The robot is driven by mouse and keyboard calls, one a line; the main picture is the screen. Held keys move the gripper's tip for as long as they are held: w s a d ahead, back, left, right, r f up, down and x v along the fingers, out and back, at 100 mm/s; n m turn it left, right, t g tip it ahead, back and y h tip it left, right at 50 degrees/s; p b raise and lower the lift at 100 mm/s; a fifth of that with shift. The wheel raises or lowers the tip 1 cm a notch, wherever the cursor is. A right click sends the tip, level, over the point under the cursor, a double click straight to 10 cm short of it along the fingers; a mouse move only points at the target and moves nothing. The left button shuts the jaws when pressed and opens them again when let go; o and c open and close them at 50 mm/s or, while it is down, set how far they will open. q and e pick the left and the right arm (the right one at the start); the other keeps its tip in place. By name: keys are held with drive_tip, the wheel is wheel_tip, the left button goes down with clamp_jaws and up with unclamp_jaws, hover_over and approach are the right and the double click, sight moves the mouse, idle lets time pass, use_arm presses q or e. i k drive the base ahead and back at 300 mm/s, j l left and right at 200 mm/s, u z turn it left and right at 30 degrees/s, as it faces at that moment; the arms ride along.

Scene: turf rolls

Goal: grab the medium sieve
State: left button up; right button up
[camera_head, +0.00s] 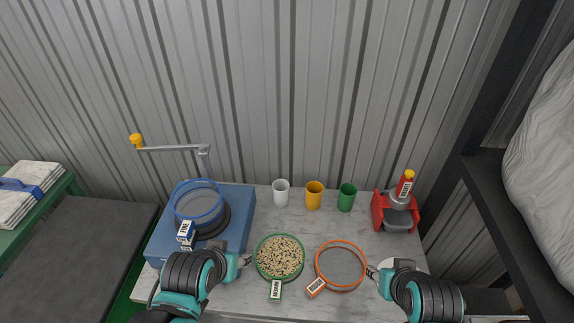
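A blue-rimmed sieve (198,203) is on the blue machine. My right gripper (371,271) is at the right edge of the orange sieve; whether its fingers touch or grip the rim is unclear. My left gripper (247,260) is just left of the green sieve. Its finger opening is too small to judge.
White (281,193), yellow (313,195) and green (346,197) cups stand in a row at the back. A red device with a grey tray (397,219) stands back right. The blue machine (237,207) with a crank (172,148) fills the left. Corrugated wall closes the back.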

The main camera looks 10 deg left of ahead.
sight(279, 257)
drive_tip(key=i+l+u, duration=0.15)
drive_tip(key=l+u, duration=0.55)
drive_tip(key=i, duration=0.05)
